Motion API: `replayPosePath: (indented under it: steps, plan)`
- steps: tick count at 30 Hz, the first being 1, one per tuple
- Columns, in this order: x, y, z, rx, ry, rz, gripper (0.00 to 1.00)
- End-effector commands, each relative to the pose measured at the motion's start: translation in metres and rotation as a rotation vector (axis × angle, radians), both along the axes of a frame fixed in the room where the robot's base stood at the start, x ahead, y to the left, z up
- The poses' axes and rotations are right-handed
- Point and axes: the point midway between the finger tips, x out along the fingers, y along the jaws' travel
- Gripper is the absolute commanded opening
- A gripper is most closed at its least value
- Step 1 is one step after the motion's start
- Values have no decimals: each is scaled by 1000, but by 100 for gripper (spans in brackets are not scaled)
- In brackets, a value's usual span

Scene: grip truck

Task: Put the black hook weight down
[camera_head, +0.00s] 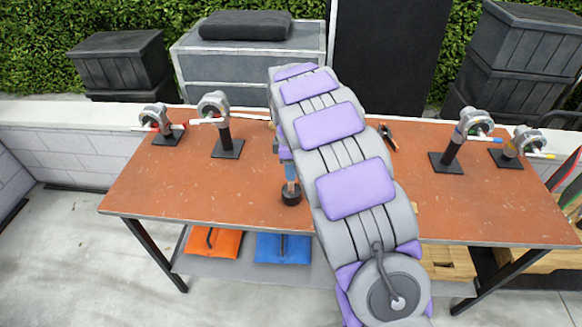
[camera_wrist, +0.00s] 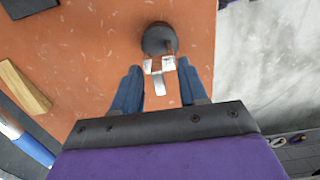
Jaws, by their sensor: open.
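The black hook weight (camera_head: 291,194) is a dark round piece near the front edge of the orange-brown table (camera_head: 250,190), just left of my arm. It appears to rest upright on the tabletop. In the wrist view the weight (camera_wrist: 157,38) lies just beyond my fingertips, near the table's edge. My gripper (camera_head: 291,174) is right above the weight. In the wrist view my gripper (camera_wrist: 160,68) has its blue fingers spread apart with a gap between them.
Metal clamp-like devices on black stands sit at the table's left (camera_head: 226,140) and right (camera_head: 455,150). Pliers (camera_head: 388,138) lie behind my arm. An orange bag (camera_head: 212,243) and a blue bag (camera_head: 283,247) lie on the lower shelf. The tabletop left of the weight is clear.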

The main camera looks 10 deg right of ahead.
Motion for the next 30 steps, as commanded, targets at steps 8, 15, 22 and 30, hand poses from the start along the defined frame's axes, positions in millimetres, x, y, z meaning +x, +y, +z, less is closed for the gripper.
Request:
replayPosePath:
  steps: [8, 15, 22, 30]
  plan:
    - [2, 2, 45, 1, -8, 1, 43]
    - [2, 4, 94, -1, -6, 1, 43]
    - [2, 5, 115, 0, -1, 0, 43]
    - [-23, -1, 126, -8, 3, -94, 43]
